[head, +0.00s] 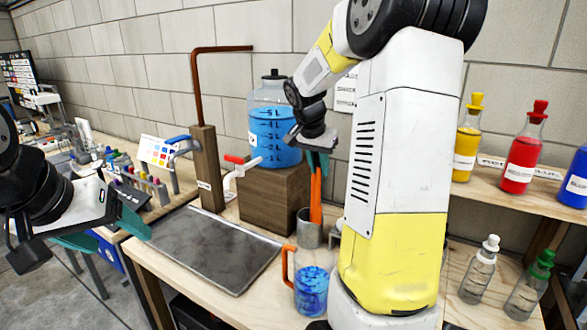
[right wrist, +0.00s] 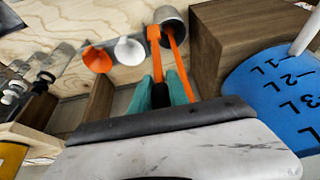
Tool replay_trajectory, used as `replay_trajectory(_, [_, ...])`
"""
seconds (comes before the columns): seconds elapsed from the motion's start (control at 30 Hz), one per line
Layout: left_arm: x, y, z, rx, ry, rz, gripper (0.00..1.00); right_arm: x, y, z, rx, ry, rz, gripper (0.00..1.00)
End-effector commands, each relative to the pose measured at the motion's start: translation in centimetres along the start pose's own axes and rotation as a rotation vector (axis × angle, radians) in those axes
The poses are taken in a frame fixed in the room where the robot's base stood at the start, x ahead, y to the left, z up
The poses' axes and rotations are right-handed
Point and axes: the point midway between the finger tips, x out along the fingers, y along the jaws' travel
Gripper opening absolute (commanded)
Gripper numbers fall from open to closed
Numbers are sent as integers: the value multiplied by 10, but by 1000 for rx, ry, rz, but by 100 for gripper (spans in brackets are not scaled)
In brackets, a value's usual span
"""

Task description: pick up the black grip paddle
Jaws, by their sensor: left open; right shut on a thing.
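The black grip paddle (right wrist: 160,95) shows in the right wrist view as a black grip on an orange shaft, between my right gripper's teal fingers (right wrist: 162,94). In the head view my right gripper (head: 318,163) is above the grey cup (head: 309,236), shut, with orange shafts (head: 316,202) running down from it to the cup. A second orange strip (right wrist: 181,72) runs beside the held one. The fingers and wrist hide most of the black grip in the head view. My left gripper (head: 105,234) is open and empty at the left, apart from the paddle.
A jug with an orange handle (head: 312,290) holds blue liquid near the cup. A blue tank (head: 272,130) stands on a wooden block (head: 272,200) behind. A dark tray (head: 212,250) lies left. Coloured bottles (head: 523,150) stand on a right shelf. Funnels (right wrist: 97,58) lie near the cup.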

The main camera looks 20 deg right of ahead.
Motion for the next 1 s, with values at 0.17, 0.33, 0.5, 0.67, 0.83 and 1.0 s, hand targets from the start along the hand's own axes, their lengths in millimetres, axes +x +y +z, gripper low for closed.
replay_trajectory(0.17, [0, 0, 0, 0, 0, 0, 72, -10, 44, 22, 2, 1, -1, 0])
replay_trajectory(0.33, [0, 0, 0, 0, 0, 0, 72, -17, 84, 42, 3, 1, -1, 0])
replay_trajectory(0.5, [0, 0, 0, 0, 0, 0, 72, -23, 113, 56, 2, 1, -2, 0])
replay_trajectory(0.67, [0, 0, 0, 0, 0, 0, 72, -26, 129, 64, 2, 0, -1, 0])
replay_trajectory(0.83, [0, 0, 0, 0, 0, 0, 72, -27, 136, 67, 0, 0, -1, 0])
replay_trajectory(1.0, [0, 0, 0, 0, 0, 0, 72, -27, 136, 68, -1, 0, -1, 0])
